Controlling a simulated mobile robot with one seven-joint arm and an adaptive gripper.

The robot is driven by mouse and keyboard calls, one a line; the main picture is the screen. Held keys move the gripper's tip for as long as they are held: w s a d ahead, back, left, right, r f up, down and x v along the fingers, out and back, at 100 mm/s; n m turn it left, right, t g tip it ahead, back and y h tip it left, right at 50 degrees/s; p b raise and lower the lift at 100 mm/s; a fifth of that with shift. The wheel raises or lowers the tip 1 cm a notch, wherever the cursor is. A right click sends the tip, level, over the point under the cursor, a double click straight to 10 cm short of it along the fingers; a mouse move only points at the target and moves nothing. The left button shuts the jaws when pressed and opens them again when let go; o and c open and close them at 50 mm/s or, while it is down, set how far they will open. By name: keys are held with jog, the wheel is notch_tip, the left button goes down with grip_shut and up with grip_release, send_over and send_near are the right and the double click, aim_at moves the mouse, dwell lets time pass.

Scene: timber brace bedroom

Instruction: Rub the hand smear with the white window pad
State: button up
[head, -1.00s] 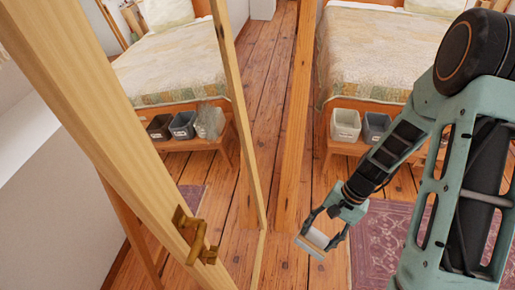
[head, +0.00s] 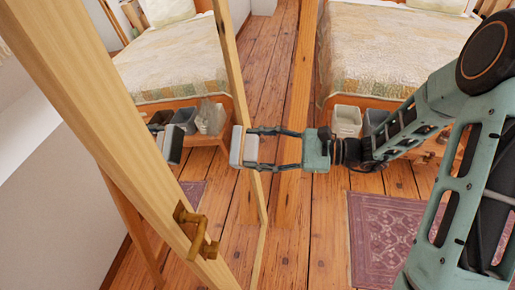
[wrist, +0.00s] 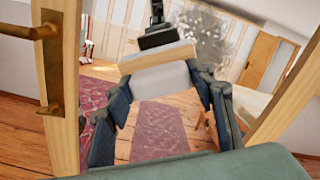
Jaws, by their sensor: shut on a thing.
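My gripper (head: 256,148) is shut on the white window pad (head: 237,146), its fingers on either side of it. The pad's pale block (wrist: 160,80) and a tan strip along its far edge show in the wrist view. The pad is raised upright, facing the tall wood-framed mirror-like pane (head: 150,90) on the left. Its reflection (head: 173,145) stands apart from it, so the pad looks clear of the glass. A speckled whitish smear (wrist: 203,35) shows on the glass in the wrist view, right of and beyond the pad. In the head view the smear is hard to tell from reflected bins.
A brass handle (head: 195,232) projects from the pane's near frame. A wooden post (head: 297,75) stands behind the gripper. A bed (head: 370,55) and a low bench with bins (head: 346,120) are at the back right. A purple rug (head: 385,235) lies on open floor.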

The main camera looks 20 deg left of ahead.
aim_at(243, 148)
jog(key=shift+s+a+f+b, duration=0.1)
jog(key=shift+a, duration=0.85)
jog(key=shift+s+a+f+b, duration=0.15)
jog(key=shift+a, duration=0.85)
jog(key=shift+s+a+f+b, duration=0.1)
jog(key=shift+a, duration=0.85)
jog(key=shift+s+a+f+b, duration=0.15)
jog(key=shift+a+b, duration=0.2)
jog(key=shift+a, duration=0.55)
jog(key=shift+w+a+b, duration=0.2)
jog(key=shift+w+b, duration=0.05)
jog(key=shift+w, duration=1.35)
jog(key=shift+w+a+b, duration=0.2)
jog(key=shift+w+b, duration=0.1)
jog(key=shift+w, duration=1.35)
jog(key=shift+w+a+b, duration=0.2)
jog(key=shift+w+b, duration=0.05)
jog(key=shift+w, duration=1.35)
jog(key=shift+w+a+b, duration=0.2)
jog(key=shift+w+b, duration=0.15)
jog(key=shift+w, duration=1.7)
jog(key=shift+a+r+p, duration=0.15)
jog(key=shift+r+p, duration=0.55)
jog(key=shift+r, duration=0.65)
jog(key=s+d, duration=0.1)
jog(key=s, duration=1.3)
jog(key=shift+d+b, duration=0.25)
jog(key=shift+b, duration=0.2)
